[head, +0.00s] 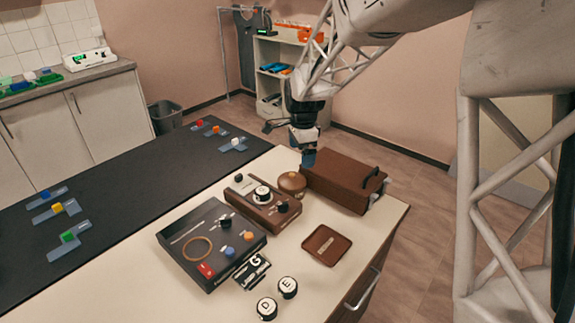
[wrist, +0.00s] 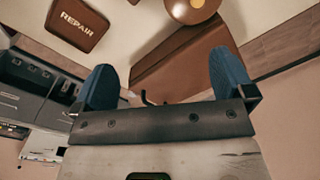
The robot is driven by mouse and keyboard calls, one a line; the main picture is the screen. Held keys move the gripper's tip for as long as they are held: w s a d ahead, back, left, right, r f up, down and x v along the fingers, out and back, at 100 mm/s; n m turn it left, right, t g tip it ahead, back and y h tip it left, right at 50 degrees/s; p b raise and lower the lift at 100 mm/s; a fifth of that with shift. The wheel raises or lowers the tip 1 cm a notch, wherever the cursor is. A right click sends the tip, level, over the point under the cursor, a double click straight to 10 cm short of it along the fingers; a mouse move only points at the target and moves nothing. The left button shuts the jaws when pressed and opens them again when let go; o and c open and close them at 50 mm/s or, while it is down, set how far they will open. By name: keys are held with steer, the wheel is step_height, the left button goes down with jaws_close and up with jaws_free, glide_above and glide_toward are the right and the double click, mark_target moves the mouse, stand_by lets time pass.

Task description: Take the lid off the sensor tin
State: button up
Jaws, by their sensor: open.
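The sensor tin appears to be the round brown tin (head: 292,184) on the pale table, beside the brown box and the control panel. Its rounded top with a small knob looks like the lid, sitting on it. In the wrist view the tin (wrist: 182,13) is cut off by the top edge. My gripper (head: 308,158) is above and behind the tin, near the far end of the brown box. In the wrist view my gripper (wrist: 165,82) has its two blue fingers wide apart with nothing held, over the box, and the tin lies beyond the fingertips.
The brown box (head: 338,180) with a black handle stands right of the tin. A brown control panel (head: 258,211) and a black panel (head: 190,250) stand left. A flat brown tray (head: 326,245), marked REPAIR in the wrist view (wrist: 78,34), lies in front, with bare table around it.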

mark_target(292, 174)
steer(key=w+f+m, duration=0.1)
steer(key=w+f, duration=0.1)
steer(key=w+a+f+m, duration=0.1)
steer(key=w+f, duration=0.1)
steer(key=w+a+f, duration=0.1)
steer(key=w+f, duration=0.1)
steer(key=shift+w+a+m, duration=0.15)
steer(key=shift+a+m, duration=0.1)
steer(key=shift+m, duration=0.15)
steer(key=shift+r, duration=0.1)
steer(key=shift+f, duration=1.35)
steer(key=shift+f, duration=0.1)
steer(key=shift+s+d+f, duration=0.1)
steer(key=shift+f, duration=1.15)
steer(key=shift+s+d+f, duration=0.1)
steer(key=shift+f, duration=1.1)
steer(key=shift+f, duration=0.1)
steer(key=c, duration=0.8)
